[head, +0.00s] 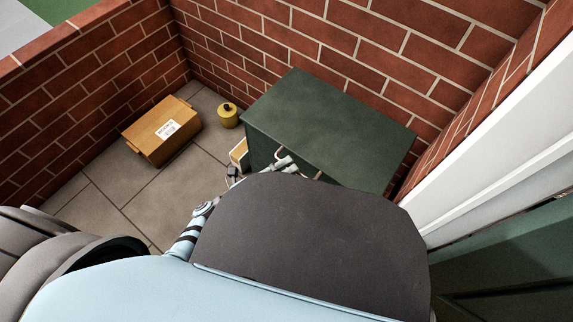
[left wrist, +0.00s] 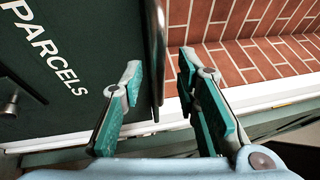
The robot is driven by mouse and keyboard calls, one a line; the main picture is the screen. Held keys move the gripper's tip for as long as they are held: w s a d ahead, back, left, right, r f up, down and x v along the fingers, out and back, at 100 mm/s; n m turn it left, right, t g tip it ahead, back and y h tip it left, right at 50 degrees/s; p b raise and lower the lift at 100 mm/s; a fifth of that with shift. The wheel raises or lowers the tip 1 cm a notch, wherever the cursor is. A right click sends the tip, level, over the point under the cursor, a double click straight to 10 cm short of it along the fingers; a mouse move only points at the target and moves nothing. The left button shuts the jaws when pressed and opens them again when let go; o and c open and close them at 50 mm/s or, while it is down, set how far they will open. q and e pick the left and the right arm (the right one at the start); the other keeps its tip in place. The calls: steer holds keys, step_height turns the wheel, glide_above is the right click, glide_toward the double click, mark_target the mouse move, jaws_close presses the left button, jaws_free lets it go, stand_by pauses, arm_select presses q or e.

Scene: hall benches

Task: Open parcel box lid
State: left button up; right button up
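The dark green parcel box (head: 330,125) stands in the brick corner, its flat top lid appearing shut in the head view. Its front edge is partly hidden by my arm. In the left wrist view, a dark green panel (left wrist: 65,120) bears the white word PARCELS, with a dark knob-like fitting (left wrist: 10,103) at the far left. My left gripper (head: 265,170) is at the front of the box. In the left wrist view its fingers (left wrist: 160,72) are apart, on either side of the panel's dark edge; I cannot tell whether they touch it. My right gripper is not in view.
A cardboard parcel (head: 160,128) with a white label lies on the paving at the left. A yellow round item (head: 228,115) stands between it and the box. A pale wooden item (head: 239,153) is beside the box. Brick walls close in behind; a white frame (head: 500,130) is at right.

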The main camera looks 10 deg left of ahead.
arm_select(q)
steer(key=shift+x, duration=1)
steer(key=shift+c, duration=0.6)
jaws_close()
